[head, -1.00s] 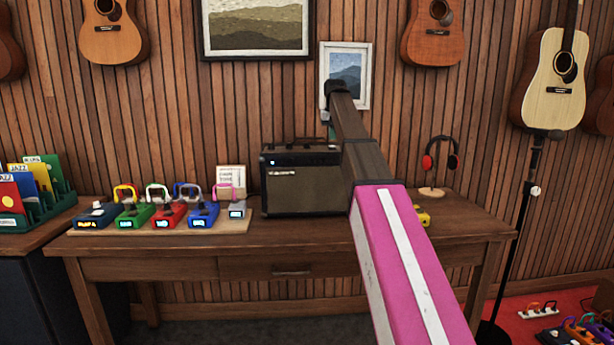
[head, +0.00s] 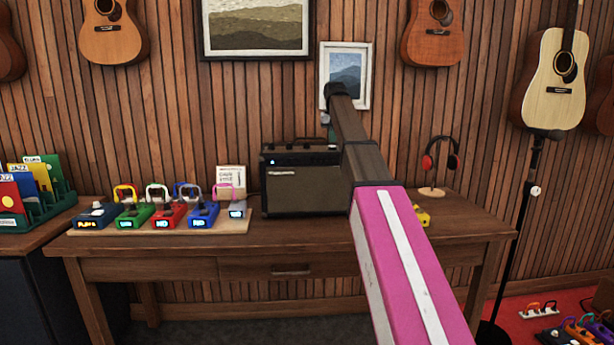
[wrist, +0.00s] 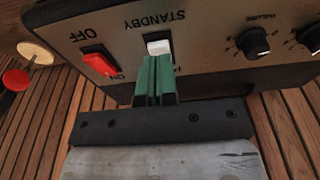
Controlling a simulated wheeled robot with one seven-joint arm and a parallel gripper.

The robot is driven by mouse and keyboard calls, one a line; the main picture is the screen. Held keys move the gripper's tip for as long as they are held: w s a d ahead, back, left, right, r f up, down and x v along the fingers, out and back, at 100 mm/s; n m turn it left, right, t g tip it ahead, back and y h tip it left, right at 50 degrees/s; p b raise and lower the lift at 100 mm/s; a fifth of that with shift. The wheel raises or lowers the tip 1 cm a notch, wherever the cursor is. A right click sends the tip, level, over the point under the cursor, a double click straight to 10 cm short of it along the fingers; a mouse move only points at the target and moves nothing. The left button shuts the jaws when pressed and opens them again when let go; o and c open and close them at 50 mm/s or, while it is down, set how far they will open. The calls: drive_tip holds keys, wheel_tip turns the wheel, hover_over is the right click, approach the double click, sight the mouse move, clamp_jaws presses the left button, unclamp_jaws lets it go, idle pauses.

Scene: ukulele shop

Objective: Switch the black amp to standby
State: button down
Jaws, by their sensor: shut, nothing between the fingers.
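The black amp (head: 295,192) stands on the wooden desk, left of my arm, with a small light lit on its front. In the wrist view its control panel (wrist: 210,55) appears upside down. The red switch (wrist: 100,63) sits between OFF and ON labels. The white standby switch (wrist: 158,46) is beside the STANDBY lettering. My gripper (wrist: 157,62) has its green fingers shut and empty, with the tips right at the white switch. They hide its lower part and most of the label there. I cannot tell whether they touch it.
Black knobs (wrist: 253,42) are on the same panel, right of the switch. On the desk (head: 285,243) are a board of coloured pedals (head: 168,214) at left and headphones on a stand (head: 432,192) at right. A microphone stand (head: 519,230) is farther right.

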drive_tip(key=shift+f, duration=0.7)
idle(0.5)
drive_tip(key=shift+r, duration=3.5)
